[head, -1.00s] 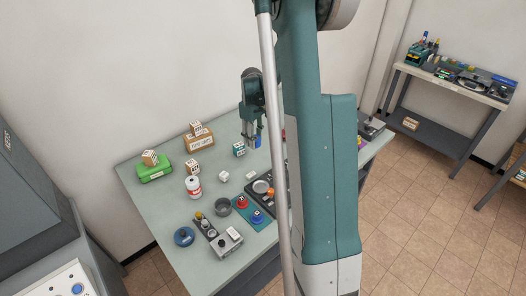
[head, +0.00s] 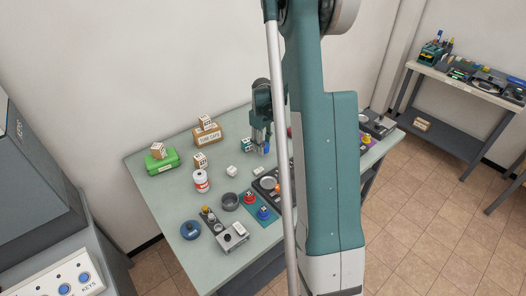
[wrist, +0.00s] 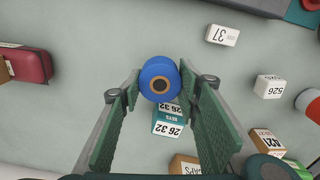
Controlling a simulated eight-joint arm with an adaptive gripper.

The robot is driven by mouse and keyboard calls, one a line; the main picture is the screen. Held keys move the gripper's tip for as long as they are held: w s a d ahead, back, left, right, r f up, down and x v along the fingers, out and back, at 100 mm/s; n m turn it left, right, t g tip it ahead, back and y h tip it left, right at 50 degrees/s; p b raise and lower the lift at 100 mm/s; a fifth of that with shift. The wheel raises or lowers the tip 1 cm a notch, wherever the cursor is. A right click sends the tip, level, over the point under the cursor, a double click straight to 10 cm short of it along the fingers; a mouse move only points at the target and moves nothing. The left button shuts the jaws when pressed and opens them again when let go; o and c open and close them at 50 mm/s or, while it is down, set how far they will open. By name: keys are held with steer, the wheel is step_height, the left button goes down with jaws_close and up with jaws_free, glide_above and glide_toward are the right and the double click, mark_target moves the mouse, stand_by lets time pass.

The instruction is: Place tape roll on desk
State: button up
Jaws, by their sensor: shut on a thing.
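The tape roll (wrist: 160,79) is blue with an orange-brown core and sits between my fingertips in the wrist view. My gripper (wrist: 160,86) is shut on it. In the head view my gripper (head: 261,146) points down over the back part of the desk (head: 170,205), just right of a teal-and-white labelled cube. A bit of blue (head: 266,150) shows at its fingertips. I cannot tell whether the roll touches the desk top. My own arm hides part of the desk to the right.
The teal-and-white cube (wrist: 168,122) stands close beside the roll. A tube caps box (head: 207,136), a green box (head: 162,163), a white bottle (head: 201,181) and a dark cup (head: 230,201) stand to the left. White blocks (wrist: 222,35) lie nearby; bare desk surrounds them.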

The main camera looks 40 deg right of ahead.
steer(key=shift+f, duration=1.8)
steer(key=shift+f+b, duration=0.15)
steer(key=shift+b, duration=0.25)
steer(key=o, duration=0.9)
step_height(320, 180, up, 12)
steer(key=shift+r+p, duration=0.2)
steer(key=shift+p, duration=0.65)
steer(key=shift+a, duration=0.1)
